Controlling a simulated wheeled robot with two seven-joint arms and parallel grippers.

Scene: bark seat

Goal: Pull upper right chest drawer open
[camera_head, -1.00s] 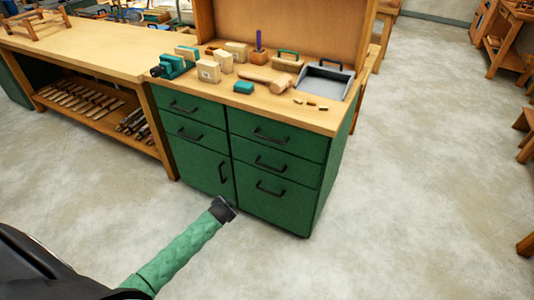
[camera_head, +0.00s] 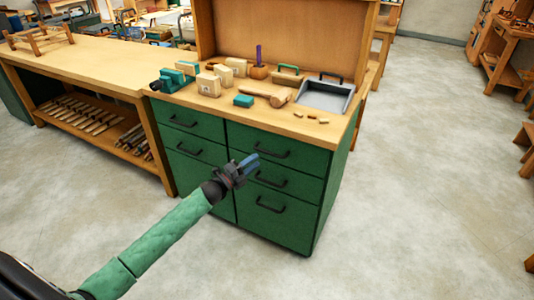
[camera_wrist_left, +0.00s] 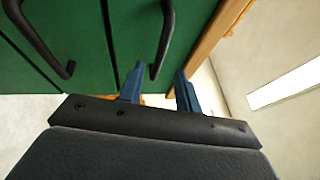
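The green chest's upper right drawer (camera_head: 306,158) is closed, flush with the front. Its black bar handle (camera_head: 285,155) is partly behind my fingertips in the head view. My left gripper (camera_head: 252,162) is in front of the chest, close to this handle, with blue fingers pointing at the drawer front. In the left wrist view the fingers (camera_wrist_left: 160,88) are apart with an empty gap. A black handle (camera_wrist_left: 167,35) lies just beyond the fingertips there, probably the upper drawer's. I cannot tell whether it is touched. My right gripper is not in view.
Lower right drawers with handles (camera_head: 270,204) sit below. The wooden top (camera_head: 232,115) carries a mallet (camera_head: 272,95), wood blocks, a teal vise and a grey tray (camera_head: 325,97). A bench (camera_head: 85,57) adjoins on the left. The floor (camera_head: 420,190) to the right is clear.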

